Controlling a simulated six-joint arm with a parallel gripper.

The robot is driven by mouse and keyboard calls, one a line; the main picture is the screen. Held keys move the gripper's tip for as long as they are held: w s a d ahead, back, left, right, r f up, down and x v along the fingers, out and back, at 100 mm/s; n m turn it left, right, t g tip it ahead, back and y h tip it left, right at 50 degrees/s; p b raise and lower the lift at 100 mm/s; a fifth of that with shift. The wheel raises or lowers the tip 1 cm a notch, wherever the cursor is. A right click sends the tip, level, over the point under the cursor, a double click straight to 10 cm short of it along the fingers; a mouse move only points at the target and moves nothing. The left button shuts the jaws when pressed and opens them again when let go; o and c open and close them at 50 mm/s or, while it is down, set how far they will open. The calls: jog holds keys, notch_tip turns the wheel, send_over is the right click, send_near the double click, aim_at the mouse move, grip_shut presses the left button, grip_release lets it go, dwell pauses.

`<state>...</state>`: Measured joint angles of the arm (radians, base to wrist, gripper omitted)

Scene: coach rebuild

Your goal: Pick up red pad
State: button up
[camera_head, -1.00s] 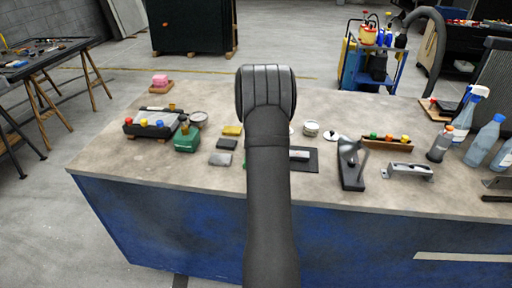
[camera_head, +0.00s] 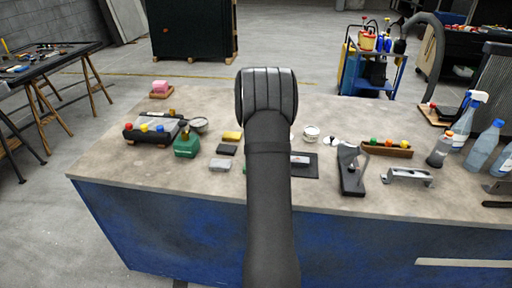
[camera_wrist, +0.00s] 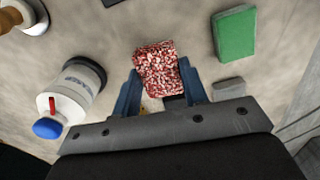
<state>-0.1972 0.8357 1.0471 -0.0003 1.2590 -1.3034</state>
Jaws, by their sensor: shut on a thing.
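The red pad (camera_wrist: 156,66), speckled red and white, is between the blue fingers of my gripper (camera_wrist: 160,88) in the wrist view. The gripper is shut on it, one finger at each side. How high the pad is above the bench top cannot be told. In the head view my own arm hides the gripper and the red pad.
In the wrist view a green pad (camera_wrist: 235,35) and a grey block (camera_wrist: 228,88) lie to the right; a white bottle with a blue cap (camera_wrist: 70,92) is at left. In the head view, bottles (camera_head: 482,146) stand at right and a green container (camera_head: 186,143) at left.

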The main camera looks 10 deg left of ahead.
jog(key=s+d+r, duration=0.4)
jog(key=d+r, duration=0.3)
jog(key=d, duration=0.4)
jog(key=shift+r, duration=0.3)
